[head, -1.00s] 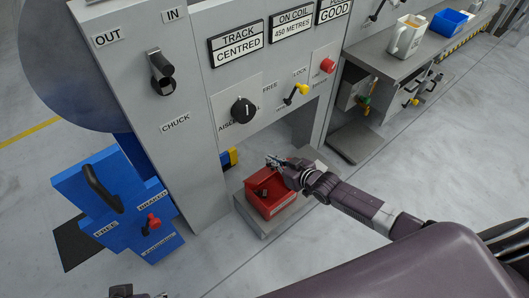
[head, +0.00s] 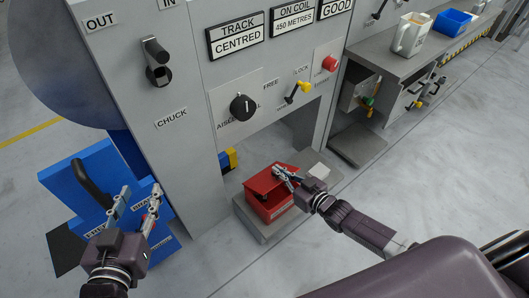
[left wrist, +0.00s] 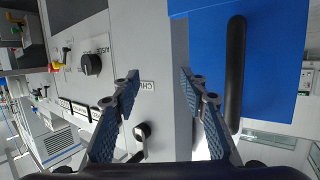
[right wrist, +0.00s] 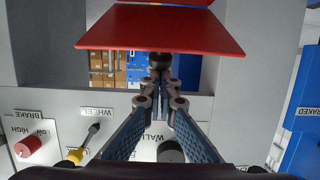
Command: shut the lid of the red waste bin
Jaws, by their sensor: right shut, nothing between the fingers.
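The red waste bin (head: 275,209) stands on a low grey plinth. Its red lid (head: 262,180) lies tilted over the top, with a dark gap under it at the front left. My right gripper (head: 279,172) is shut and empty, its tips at the lid's right side in the head view; contact is unclear. In the right wrist view, a red panel (right wrist: 160,30), seemingly the lid, spans the top, with a dark round knob (right wrist: 160,61) just beyond the shut fingertips. My left gripper (head: 139,194) is open and empty, in front of the blue unit.
The grey machine panel (head: 205,100) with knobs and levers rises behind the bin. The blue unit (head: 65,182) with a black handle stands at left. A shelf (head: 388,62) with a mug is at upper right.

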